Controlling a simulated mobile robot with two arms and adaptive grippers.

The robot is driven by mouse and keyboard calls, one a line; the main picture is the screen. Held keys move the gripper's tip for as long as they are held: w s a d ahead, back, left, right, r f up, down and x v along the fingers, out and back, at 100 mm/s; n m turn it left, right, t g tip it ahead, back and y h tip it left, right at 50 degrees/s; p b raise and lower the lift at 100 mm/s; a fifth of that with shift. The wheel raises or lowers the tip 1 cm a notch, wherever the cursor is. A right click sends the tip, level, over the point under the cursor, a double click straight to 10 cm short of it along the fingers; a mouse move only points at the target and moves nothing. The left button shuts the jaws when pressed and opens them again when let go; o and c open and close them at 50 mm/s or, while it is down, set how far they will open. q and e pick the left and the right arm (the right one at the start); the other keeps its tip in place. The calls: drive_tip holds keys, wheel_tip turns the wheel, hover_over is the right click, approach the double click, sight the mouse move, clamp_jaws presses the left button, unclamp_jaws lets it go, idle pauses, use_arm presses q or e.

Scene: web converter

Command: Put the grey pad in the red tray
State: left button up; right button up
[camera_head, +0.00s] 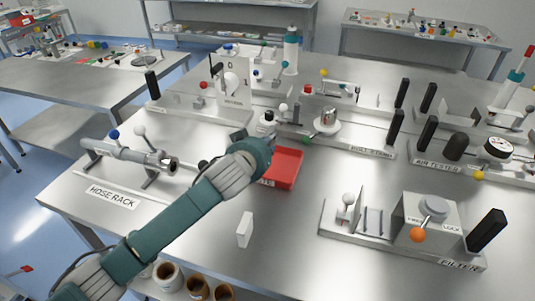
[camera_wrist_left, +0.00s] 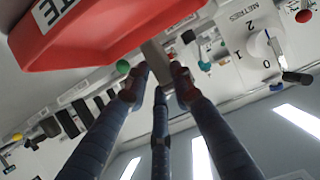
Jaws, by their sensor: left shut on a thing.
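The red tray (camera_head: 288,167) lies on the steel table just right of my left wrist in the head view, partly covered by it. In the left wrist view the red tray (camera_wrist_left: 110,40) fills the top left, close to the fingers. My left gripper (camera_wrist_left: 156,76) is shut on a flat grey piece, which looks like the grey pad (camera_wrist_left: 154,55). The pad is held beside the tray's edge in that view; its height over the tray is unclear. In the head view my wrist hides the fingers and most of what they hold. My right gripper is not in view.
A white block (camera_head: 245,230) stands near the table's front. The hose rack (camera_head: 130,155) is to the left, the filter fixture (camera_head: 405,230) to the right. A build stand (camera_head: 325,122) and a dial panel (camera_head: 230,85) stand behind the tray. The front middle is mostly clear.

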use_arm(q)
drive_tip(key=shift+f, duration=0.35)
wheel_tip(320, 180, down, 4)
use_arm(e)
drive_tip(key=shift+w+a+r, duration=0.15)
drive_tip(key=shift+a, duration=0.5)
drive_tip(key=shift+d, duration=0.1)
use_arm(q)
drive_tip(key=shift+f, duration=0.15)
drive_tip(key=o, duration=0.9)
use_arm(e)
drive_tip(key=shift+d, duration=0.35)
